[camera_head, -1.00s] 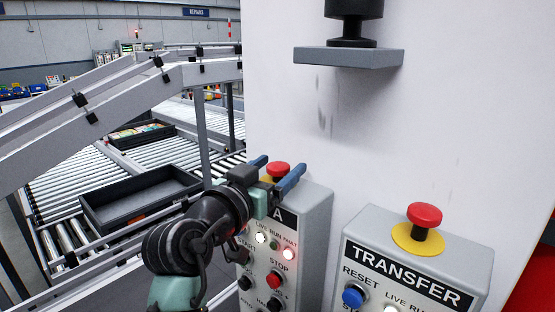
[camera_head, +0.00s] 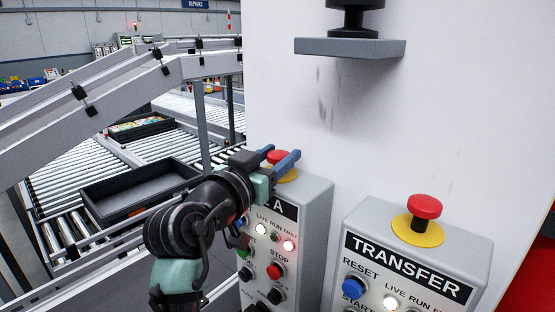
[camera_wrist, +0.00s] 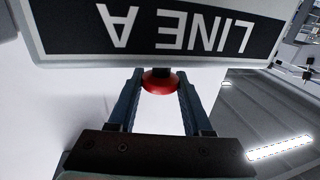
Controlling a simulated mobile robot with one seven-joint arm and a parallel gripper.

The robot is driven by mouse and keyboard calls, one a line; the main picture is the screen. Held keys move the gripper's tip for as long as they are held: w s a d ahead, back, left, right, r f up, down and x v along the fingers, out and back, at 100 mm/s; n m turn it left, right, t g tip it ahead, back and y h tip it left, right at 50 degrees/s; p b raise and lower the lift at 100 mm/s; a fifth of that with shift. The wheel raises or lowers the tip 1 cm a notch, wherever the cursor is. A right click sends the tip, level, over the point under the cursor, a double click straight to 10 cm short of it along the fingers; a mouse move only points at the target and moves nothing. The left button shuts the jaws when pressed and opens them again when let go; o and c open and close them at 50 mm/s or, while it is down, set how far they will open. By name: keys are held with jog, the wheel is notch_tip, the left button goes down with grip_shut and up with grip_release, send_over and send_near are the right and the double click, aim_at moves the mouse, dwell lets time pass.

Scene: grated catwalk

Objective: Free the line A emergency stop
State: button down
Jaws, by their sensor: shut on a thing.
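The line A control box (camera_head: 313,225) is light grey, with lamps and buttons on its front. Its red mushroom-shaped emergency stop (camera_head: 280,157) sits on a yellow disc on top. My gripper (camera_head: 284,152) reaches in from the left and is shut on the red head, one finger on each side. In the wrist view the red head (camera_wrist: 159,84) shows between the two blue fingers, below the upside-down LINE A label (camera_wrist: 160,28). My gripper and wrist hide part of the label and the left of the box in the head view.
The TRANSFER box (camera_head: 400,280), with its own red stop (camera_head: 424,206), stands close on the right. A pale wall (camera_head: 400,120) rises behind, with a grey bracket (camera_head: 350,47) above. Roller conveyors and a black tray (camera_head: 135,190) lie to the left.

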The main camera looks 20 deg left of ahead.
jog(key=shift+r, duration=0.7)
jog(key=shift+c, duration=1.6)
grip_release()
jog(key=shift+f, duration=0.1)
jog(key=shift+f, duration=0.1)
jog(key=shift+s, duration=0.25)
jog(key=s+a+b, duration=0.1)
jog(key=s+b, duration=0.4)
jog(key=s, duration=0.7)
jog(key=shift+s+a, duration=0.2)
jog(key=shift+a, duration=0.1)
